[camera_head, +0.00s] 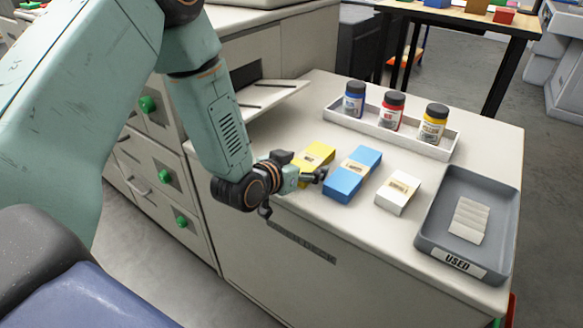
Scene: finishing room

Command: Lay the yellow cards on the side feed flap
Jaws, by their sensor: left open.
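The yellow cards (318,152) are a banded stack on the white worktop, left of a blue stack. My left gripper (303,178) is at the near edge of the yellow stack, its jaws open. It covers the stack's near end, and I cannot tell whether a finger touches it. The side feed flap (272,97) sticks out from the cabinet, behind and left of the cards, with dark strips on it. My right gripper is not in view.
A blue stack (354,172) and a white stack (399,190) lie to the right. A white tray (440,147) holds blue, red and yellow jars behind. A grey tray (497,195) marked USED holds pale pieces at the right. Cabinet drawers with green knobs stand left.

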